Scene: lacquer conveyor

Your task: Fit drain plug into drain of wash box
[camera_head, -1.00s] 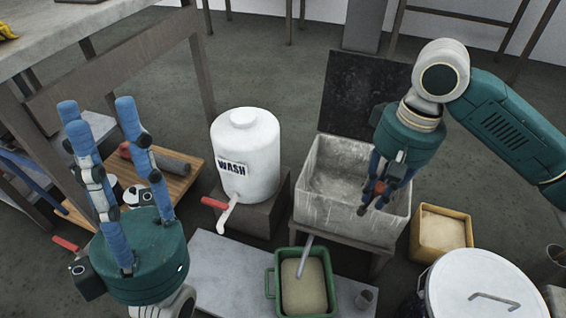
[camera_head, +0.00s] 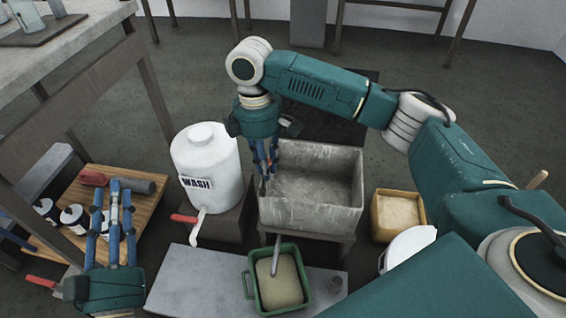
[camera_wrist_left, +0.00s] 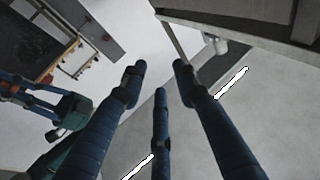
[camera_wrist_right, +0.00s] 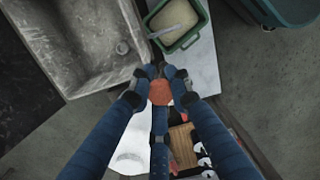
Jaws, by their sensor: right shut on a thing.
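The wash box (camera_head: 305,217) is a worn grey open basin on a stand in the middle of the head view. It also shows at upper left in the right wrist view (camera_wrist_right: 85,40). My right gripper (camera_head: 266,180) points down at the basin's left edge, shut on the drain plug, a small reddish round piece seen between its fingertips in the right wrist view (camera_wrist_right: 160,92). In that view the plug appears beside the basin; its height is unclear. My left gripper (camera_head: 113,190) is open and empty, fingers pointing up, at lower left.
A white WASH tank (camera_head: 207,165) with a red-handled tap stands left of the basin. A green tub (camera_head: 249,285) stands in front under a grey pipe (camera_head: 276,255). A yellow bin (camera_head: 399,235) stands to the right, a wooden pallet (camera_head: 150,205) with bottles to the left.

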